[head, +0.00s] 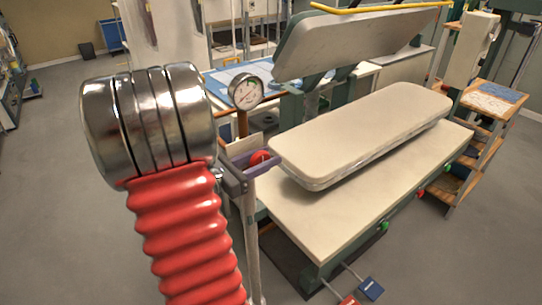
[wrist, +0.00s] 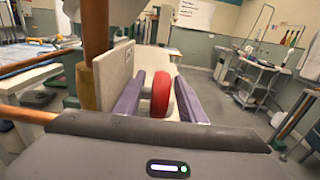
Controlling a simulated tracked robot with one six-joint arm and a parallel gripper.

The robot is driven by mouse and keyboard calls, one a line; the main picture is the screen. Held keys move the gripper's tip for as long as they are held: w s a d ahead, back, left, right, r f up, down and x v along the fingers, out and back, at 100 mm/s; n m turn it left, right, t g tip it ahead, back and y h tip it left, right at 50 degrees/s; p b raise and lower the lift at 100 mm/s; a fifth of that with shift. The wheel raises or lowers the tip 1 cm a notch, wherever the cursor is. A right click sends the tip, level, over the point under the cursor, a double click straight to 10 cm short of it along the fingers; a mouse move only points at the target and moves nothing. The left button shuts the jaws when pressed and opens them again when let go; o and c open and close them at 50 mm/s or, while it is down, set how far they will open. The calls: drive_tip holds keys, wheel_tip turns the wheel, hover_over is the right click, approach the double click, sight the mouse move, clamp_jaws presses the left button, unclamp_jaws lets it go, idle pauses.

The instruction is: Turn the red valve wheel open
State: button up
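The red valve wheel (wrist: 161,94) shows nearly edge-on in the middle of the wrist view, between the two purple fingers of my gripper (wrist: 159,80). A narrow gap shows on each side of the wheel, so the fingers stand open around it and do not appear to touch it. In the head view, the wheel (head: 261,157) is a small red patch beside the purple fingers of my gripper (head: 252,160), partly hidden by them. The wheel's hub and stem are hidden.
A pressure gauge (head: 246,91) stands just above the wheel by a copper pipe (wrist: 95,28). A pressing machine with a padded cream board (head: 360,135) and a raised upper plate (head: 345,45) is close on the right. Open grey floor (head: 60,200) lies left.

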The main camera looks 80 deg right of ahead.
drive_tip(key=shift+x, duration=1.2)
drive_tip(key=shift+a, duration=0.1)
clamp_jaws()
